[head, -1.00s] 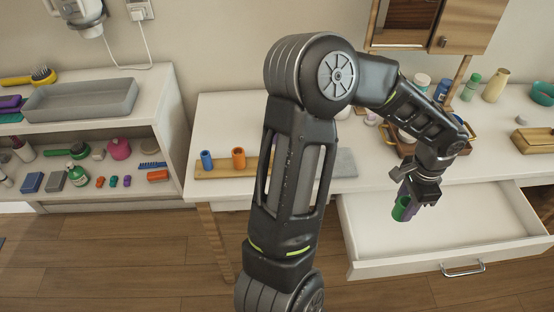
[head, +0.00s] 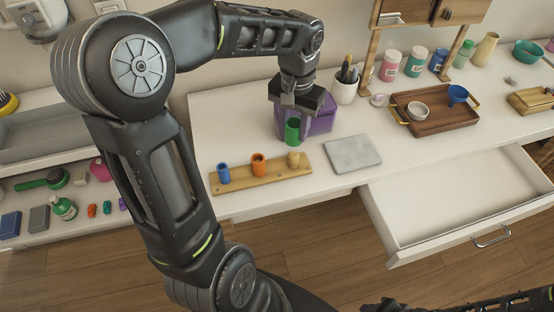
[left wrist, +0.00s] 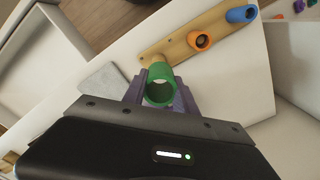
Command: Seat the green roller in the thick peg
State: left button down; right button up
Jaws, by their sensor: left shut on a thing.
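My left gripper (head: 294,118) is shut on the green roller (head: 292,131), an open-ended tube. It holds the roller upright above the counter, behind the wooden peg board (head: 268,177). The thick peg (head: 293,159) is the bare pale wood post at the board's right end. A blue roller (head: 223,173) and an orange roller (head: 258,164) stand on the board to its left. In the left wrist view the green roller (left wrist: 160,84) is between my purple-grey fingers, and the thick peg (left wrist: 154,62) shows just beyond its rim, partly hidden. The roller is apart from the peg.
A grey slab (head: 353,154) lies right of the board. A wooden tray (head: 437,117) holds a bowl and a blue cup. An open drawer (head: 450,205) juts out at the front right. A dark arm part of mine shows bottom right.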

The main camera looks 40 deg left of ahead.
aim_at(294, 153)
pick_arm(q)
jog(key=shift+f, duration=0.4)
jog(key=shift+w+d+f, duration=0.1)
jog(key=shift+f, duration=2.65)
jog(key=shift+f, duration=1.85)
jog(key=shift+f, duration=0.1)
jog(key=c, duration=1)
grip_release()
jog(key=shift+o, duration=0.2)
